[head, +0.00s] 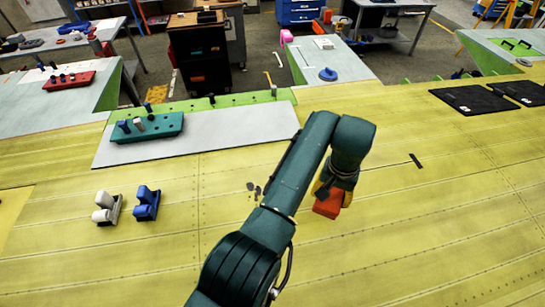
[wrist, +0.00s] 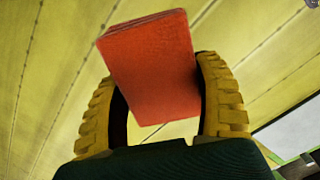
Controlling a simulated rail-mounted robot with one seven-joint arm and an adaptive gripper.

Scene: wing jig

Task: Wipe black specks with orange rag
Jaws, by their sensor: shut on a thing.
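The orange rag (head: 328,204) is a folded red-orange block in the head view. My gripper (head: 325,189) is shut on it at the end of my dark green arm, over the yellow-green wing panel (head: 380,250). In the wrist view the rag (wrist: 150,66) sits between the yellow ridged fingers of my gripper (wrist: 158,78), tilted. Whether the rag touches the panel cannot be told. No specks show in the wrist view.
White (head: 107,208) and blue (head: 146,204) clamp-like pieces stand on the panel at left. A teal block with pegs (head: 148,127) sits on a grey plate (head: 215,140) behind. A small dark strip (head: 416,160) and black mats (head: 470,99) lie at right. The front right panel is clear.

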